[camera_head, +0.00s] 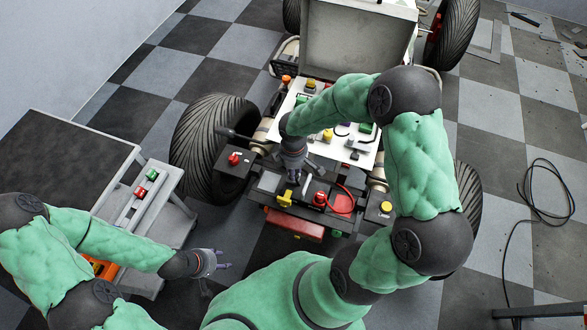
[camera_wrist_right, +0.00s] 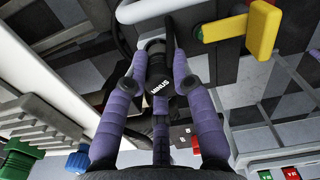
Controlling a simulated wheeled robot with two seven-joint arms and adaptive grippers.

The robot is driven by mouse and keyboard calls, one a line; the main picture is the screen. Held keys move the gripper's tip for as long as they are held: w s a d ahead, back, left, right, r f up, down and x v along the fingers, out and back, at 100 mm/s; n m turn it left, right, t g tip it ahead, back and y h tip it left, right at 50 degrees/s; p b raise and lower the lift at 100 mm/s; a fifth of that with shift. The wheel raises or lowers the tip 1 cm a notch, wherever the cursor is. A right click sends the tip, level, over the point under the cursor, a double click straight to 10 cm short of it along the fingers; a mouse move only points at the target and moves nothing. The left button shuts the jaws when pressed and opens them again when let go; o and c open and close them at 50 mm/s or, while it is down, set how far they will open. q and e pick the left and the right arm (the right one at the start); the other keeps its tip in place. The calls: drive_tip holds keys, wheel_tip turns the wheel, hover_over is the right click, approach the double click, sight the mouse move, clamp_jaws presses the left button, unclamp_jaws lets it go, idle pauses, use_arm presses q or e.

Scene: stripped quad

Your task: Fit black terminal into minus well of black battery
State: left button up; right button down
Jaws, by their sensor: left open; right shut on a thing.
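My right gripper (camera_wrist_right: 160,65) is shut on the black terminal (camera_wrist_right: 158,87), a round dark cap marked MINUS. Its fingers close around the terminal from the sides. In the head view, my right gripper (camera_head: 294,165) points down over the dark battery area at the rear of the quad. The black battery (camera_head: 310,190) is partly behind that gripper, and a red terminal (camera_head: 320,198) with a red cable stands on it. The minus well is hidden, so I cannot tell whether the terminal touches it. My left gripper (camera_head: 213,265) is open and empty beside the cart.
A yellow lever (camera_wrist_right: 264,28) is close to the right gripper. A yellow handle (camera_head: 286,197) and a red box (camera_head: 294,224) are on the quad's rear. A grey cart (camera_head: 165,235) with red and green parts stands at left. A loose black cable (camera_head: 535,190) lies on the open floor at right.

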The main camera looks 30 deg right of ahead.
drive_tip(key=shift+f+b, duration=0.5)
drive_tip(key=shift+f, duration=0.25)
drive_tip(key=c, duration=1)
unclamp_jaws()
drive_tip(key=shift+o, duration=0.2)
drive_tip(key=shift+r, duration=0.1)
wheel_tip(320, 180, up, 12)
drive_tip(key=shift+f, duration=0.1)
